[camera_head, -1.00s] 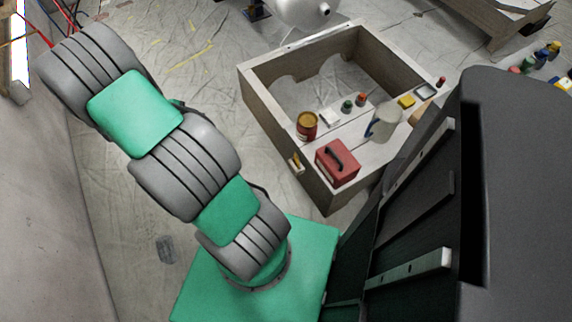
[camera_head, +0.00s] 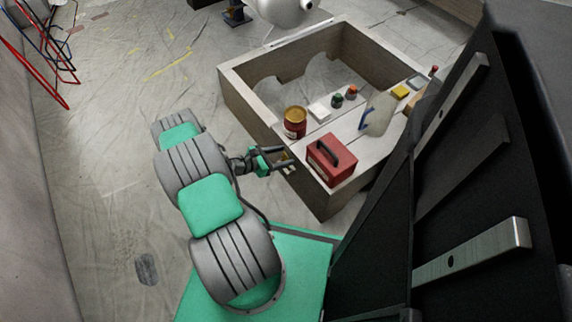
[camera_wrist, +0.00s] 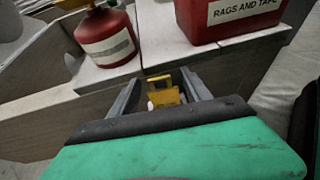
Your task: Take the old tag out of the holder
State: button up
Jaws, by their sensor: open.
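A small yellow holder (camera_wrist: 161,82) is on the outer face of the wooden frame, below the top ledge, in the wrist view. Small pale pieces show at it; I cannot tell clearly which is the tag. My gripper (camera_wrist: 160,92) is open, with one finger on each side of the holder's lower part. In the head view my gripper (camera_head: 287,161) is at the frame's near left side, where the holder (camera_head: 285,156) is partly hidden by the fingers. Contact cannot be told.
The wooden frame (camera_head: 246,98) carries a red can (camera_head: 295,129), a red box (camera_head: 331,160) labelled "RAGS AND TAPE" and a pale jug (camera_head: 378,116) on its ledge. The can and box stand close above my gripper.

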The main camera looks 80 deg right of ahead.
jog(key=shift+d, duration=0.1)
jog(key=shift+c, duration=0.3)
grip_shut()
dwell(0.5)
